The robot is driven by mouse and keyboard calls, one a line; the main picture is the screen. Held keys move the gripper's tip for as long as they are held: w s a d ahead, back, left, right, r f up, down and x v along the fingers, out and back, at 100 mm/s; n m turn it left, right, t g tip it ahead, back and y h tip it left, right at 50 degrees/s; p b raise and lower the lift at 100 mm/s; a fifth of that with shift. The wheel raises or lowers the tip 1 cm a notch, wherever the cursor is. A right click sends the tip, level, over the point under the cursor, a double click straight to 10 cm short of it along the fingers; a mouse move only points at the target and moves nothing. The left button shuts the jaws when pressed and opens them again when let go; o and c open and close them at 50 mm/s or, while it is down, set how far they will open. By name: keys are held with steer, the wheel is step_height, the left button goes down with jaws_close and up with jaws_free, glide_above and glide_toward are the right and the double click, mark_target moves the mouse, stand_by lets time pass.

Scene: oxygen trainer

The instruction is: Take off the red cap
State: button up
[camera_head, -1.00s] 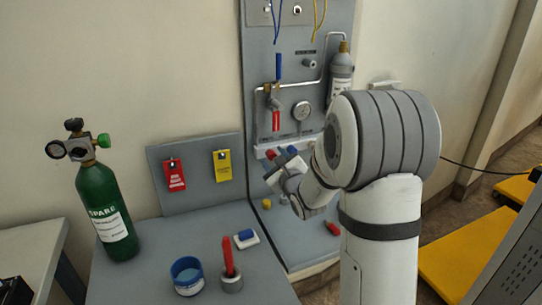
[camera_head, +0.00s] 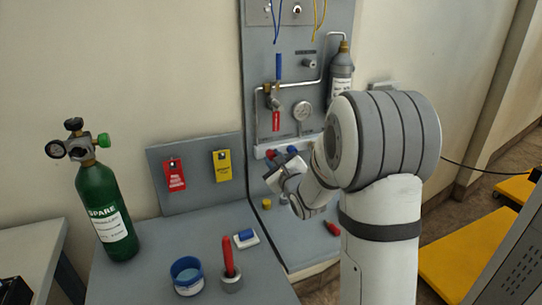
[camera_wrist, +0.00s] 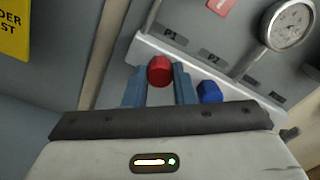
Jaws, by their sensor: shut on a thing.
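The red cap (camera_wrist: 160,70) sits between the two blue fingers of my gripper (camera_wrist: 160,82) in the wrist view, in front of the white rail on the panel. My gripper is shut on it. In the head view the red cap (camera_head: 271,153) shows just past my gripper (camera_head: 280,165), at the left end of the white rail. I cannot tell whether the cap is still seated on its port.
A blue cap (camera_wrist: 209,92) sits close to the right finger on the rail (camera_wrist: 190,70). A gauge (camera_wrist: 290,24) is above right. A green cylinder (camera_head: 105,205), a blue-rimmed pot (camera_head: 187,280) and a red-handled tool (camera_head: 229,258) stand on the bench.

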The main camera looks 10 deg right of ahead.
steer(key=shift+f+n+b, duration=0.2)
steer(key=shift+n+b, duration=0.8)
jaws_close()
steer(key=shift+r+n, duration=0.15)
steer(key=shift+n, duration=0.55)
steer(key=n+b, duration=0.3)
steer(key=shift+n, duration=0.3)
steer(key=shift+n+b, duration=1.15)
steer(key=shift+n, duration=0.55)
